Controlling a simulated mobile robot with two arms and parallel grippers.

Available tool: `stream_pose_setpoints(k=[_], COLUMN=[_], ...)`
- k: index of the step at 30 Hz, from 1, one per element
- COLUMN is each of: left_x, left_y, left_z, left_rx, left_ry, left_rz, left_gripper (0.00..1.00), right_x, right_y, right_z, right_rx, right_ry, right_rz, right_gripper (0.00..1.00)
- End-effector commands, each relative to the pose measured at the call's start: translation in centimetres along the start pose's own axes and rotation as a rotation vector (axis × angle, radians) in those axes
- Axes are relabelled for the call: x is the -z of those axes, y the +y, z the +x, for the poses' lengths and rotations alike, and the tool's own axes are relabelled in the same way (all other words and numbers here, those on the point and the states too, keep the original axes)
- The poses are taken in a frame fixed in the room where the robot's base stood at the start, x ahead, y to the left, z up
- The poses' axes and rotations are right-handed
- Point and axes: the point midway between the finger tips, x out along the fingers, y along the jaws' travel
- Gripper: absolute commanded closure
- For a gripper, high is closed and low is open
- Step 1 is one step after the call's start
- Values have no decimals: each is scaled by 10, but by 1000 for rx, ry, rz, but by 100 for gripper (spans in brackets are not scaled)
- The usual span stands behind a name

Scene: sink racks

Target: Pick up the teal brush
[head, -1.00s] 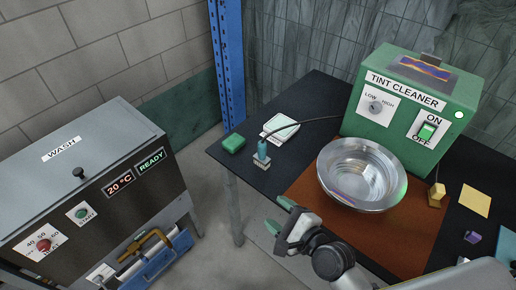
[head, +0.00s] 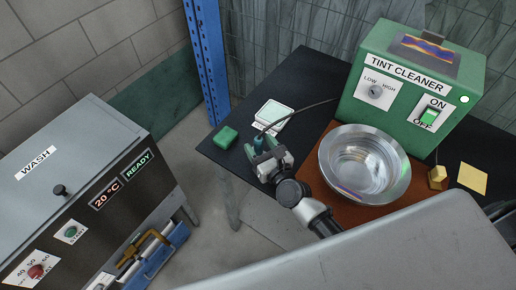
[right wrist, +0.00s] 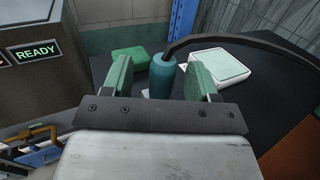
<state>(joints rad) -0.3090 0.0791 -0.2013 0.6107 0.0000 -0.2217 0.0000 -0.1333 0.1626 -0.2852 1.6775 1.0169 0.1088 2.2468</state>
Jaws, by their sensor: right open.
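The teal brush (head: 258,141) stands upright on the dark tabletop near its left corner, with a dark cord curving from its top toward the right. My right gripper (head: 262,150) is at the brush in the head view and hides its lower part. In the right wrist view, the brush's teal handle (right wrist: 162,76) shows between the two green fingers of my right gripper (right wrist: 160,72). The fingers are apart, one on each side, with a visible gap to the handle. My left gripper is not in view.
A green sponge (head: 225,137) lies left of the brush, and a white-rimmed pale green pad (head: 273,112) lies behind it. A metal bowl (head: 396,190) stands to the right, before the green tint cleaner (head: 448,98). A grey wash machine (head: 90,150) stands left, across a floor gap.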

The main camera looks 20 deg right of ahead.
Motion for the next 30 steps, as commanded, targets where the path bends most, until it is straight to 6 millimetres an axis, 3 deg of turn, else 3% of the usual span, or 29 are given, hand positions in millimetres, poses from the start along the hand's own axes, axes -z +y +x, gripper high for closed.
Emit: stream_pose_setpoints(k=[1, 5, 15, 25, 30], left_x=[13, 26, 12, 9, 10], left_y=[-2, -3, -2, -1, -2], left_z=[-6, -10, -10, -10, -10], left_rx=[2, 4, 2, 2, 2], left_ry=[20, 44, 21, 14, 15], left_rz=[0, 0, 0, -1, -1], left_gripper=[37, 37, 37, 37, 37], right_x=[-5, -3, -1, -1, -1], right_y=[-2, -3, -3, -3, -2], right_z=[10, 28, 35, 35, 35], right_rx=[-1, -1, 0, -1, -1], right_ry=[-2, -1, 0, 0, 0], right_rz=[-5, -1, -2, -2, -2], right_gripper=[41, 41, 41, 92, 95])
